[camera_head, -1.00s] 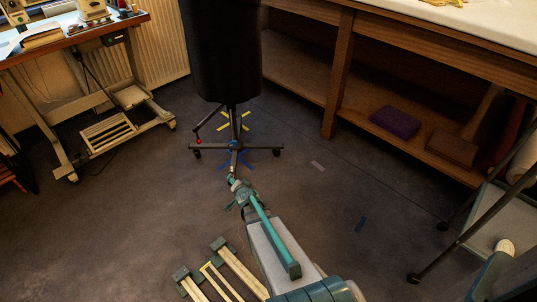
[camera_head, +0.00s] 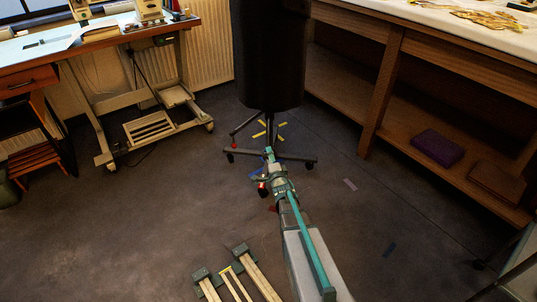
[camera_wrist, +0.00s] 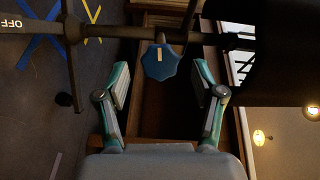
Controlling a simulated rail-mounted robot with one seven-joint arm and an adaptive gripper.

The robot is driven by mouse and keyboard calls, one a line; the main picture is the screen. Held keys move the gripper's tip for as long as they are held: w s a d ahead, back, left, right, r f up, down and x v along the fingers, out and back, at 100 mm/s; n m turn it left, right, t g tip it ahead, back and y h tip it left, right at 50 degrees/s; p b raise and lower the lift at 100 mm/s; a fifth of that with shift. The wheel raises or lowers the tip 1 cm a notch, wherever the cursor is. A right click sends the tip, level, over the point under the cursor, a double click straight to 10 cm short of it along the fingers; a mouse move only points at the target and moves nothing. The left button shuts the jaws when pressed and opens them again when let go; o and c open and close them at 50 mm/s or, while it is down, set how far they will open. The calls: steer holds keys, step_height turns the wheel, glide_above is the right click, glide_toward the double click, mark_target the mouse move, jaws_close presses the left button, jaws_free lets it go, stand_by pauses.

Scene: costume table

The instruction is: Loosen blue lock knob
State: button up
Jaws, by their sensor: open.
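The blue lock knob (camera_wrist: 160,62) shows in the wrist view as a lobed knob with a small pale mark, mounted on a dark post of the stand. My gripper (camera_wrist: 159,68) is open, with one finger on each side of the knob and visible gaps on both sides. I cannot tell whether the knob is fully within finger depth. In the head view my gripper (camera_head: 270,153) reaches the base of the black dress form (camera_head: 268,50), and my arm hides the knob there.
A grey lever marked OFF (camera_wrist: 25,25) shows at the left of the wrist view. The stand's wheeled legs (camera_head: 296,157) spread over the floor. A wooden shelf table (camera_head: 390,85) stands right, and a sewing table (camera_head: 110,45) left. Open floor lies between.

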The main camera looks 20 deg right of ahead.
steer(key=shift+b+x, duration=0.3)
steer(key=shift+x, duration=1.5)
steer(key=shift+c, duration=0.3)
steer(key=c, duration=1.1)
